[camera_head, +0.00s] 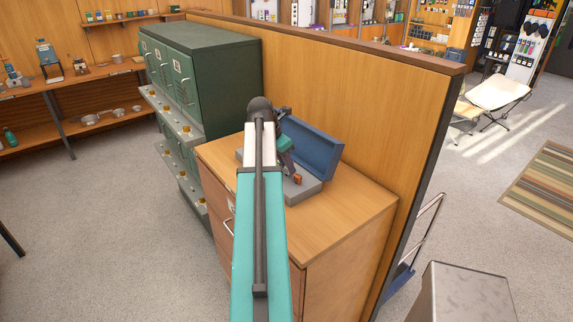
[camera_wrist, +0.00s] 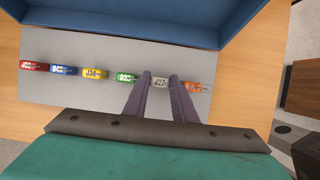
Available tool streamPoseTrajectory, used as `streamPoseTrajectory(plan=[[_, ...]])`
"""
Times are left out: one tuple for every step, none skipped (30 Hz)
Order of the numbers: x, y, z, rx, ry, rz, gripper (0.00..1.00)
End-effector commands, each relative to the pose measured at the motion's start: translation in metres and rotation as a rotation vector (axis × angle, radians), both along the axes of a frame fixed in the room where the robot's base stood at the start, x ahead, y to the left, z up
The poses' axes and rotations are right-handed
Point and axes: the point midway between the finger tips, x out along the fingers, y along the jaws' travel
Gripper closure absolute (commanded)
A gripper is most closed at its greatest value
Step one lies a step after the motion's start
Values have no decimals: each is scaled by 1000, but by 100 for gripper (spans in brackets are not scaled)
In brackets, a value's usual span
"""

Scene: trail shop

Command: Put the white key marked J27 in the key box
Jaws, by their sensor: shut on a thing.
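The white key (camera_wrist: 159,82) is between my gripper's two fingers (camera_wrist: 159,77) in the wrist view. Its tag carries a small dark mark that looks like J27. My gripper is shut on it, low over a grey board (camera_wrist: 110,58); I cannot tell whether the key still touches the board. The blue box (camera_wrist: 150,20), which looks like the key box, is at the top of the wrist view, just beyond the board. In the head view the blue box (camera_head: 312,150) stands on a wooden cabinet, and my arm partly hides the board.
Red (camera_wrist: 34,66), blue (camera_wrist: 63,71), yellow (camera_wrist: 95,73) and green (camera_wrist: 126,77) keys lie left of the white key. An orange key (camera_wrist: 194,86) lies close on its right.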

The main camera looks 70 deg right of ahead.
Motion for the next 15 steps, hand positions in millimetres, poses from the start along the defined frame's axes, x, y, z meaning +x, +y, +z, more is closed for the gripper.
streamPoseTrajectory(plan=[[0, 0, 0, 0, 0, 0, 97], [0, 0, 0, 0, 0, 0, 97], [0, 0, 0, 0, 0, 0, 69], [0, 0, 0, 0, 0, 0, 64], [0, 0, 0, 0, 0, 0, 59], [0, 0, 0, 0, 0, 0, 54], [0, 0, 0, 0, 0, 0, 54], [0, 0, 0, 0, 0, 0, 54], [0, 0, 0, 0, 0, 0, 54], [0, 0, 0, 0, 0, 0, 54], [0, 0, 0, 0, 0, 0, 54], [0, 0, 0, 0, 0, 0, 54], [0, 0, 0, 0, 0, 0, 54], [0, 0, 0, 0, 0, 0, 54], [0, 0, 0, 0, 0, 0, 54]])
